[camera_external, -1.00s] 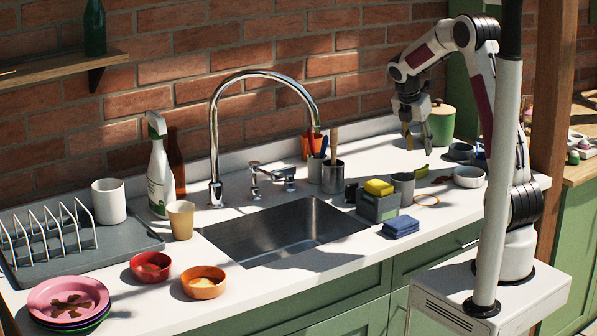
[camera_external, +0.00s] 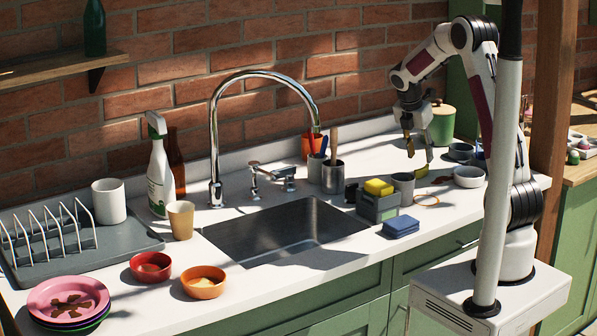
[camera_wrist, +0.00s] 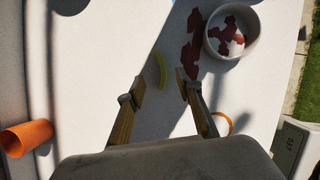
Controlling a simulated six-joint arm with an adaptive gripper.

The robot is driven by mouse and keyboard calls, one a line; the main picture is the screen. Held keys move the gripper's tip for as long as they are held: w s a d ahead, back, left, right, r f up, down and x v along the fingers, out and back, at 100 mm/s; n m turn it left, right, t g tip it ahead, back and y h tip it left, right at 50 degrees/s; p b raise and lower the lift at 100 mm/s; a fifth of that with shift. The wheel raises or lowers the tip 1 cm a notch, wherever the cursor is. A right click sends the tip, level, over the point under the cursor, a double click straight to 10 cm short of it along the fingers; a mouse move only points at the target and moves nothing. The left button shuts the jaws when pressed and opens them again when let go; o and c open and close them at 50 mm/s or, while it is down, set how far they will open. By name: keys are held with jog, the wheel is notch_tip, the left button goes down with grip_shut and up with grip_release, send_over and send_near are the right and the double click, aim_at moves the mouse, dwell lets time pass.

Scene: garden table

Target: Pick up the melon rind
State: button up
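The melon rind (camera_wrist: 160,69) shows as a curved yellow-green strip on the white counter in the wrist view, between and slightly beyond my fingertips. In the external view a small yellow-green piece (camera_external: 421,172), likely the same rind, lies on the counter below my gripper (camera_external: 419,152). My gripper is open, pointing down, with a wide empty gap between its fingertips in the wrist view (camera_wrist: 160,82). It is above the counter and does not appear to touch the rind.
A white bowl (camera_external: 468,182) with reddish-brown pieces is close on the right. More dark reddish pieces (camera_wrist: 193,45) lie beside it. A grey cup (camera_external: 403,188), an orange-rimmed ring (camera_external: 426,200) and a sponge caddy (camera_external: 377,208) stand in front. A green canister (camera_external: 441,125) stands behind.

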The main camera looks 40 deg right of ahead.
aim_at(423, 167)
jog(key=shift+x, duration=2.6)
jog(key=shift+d, duration=0.1)
jog(key=shift+c, duration=0.4)
grip_shut()
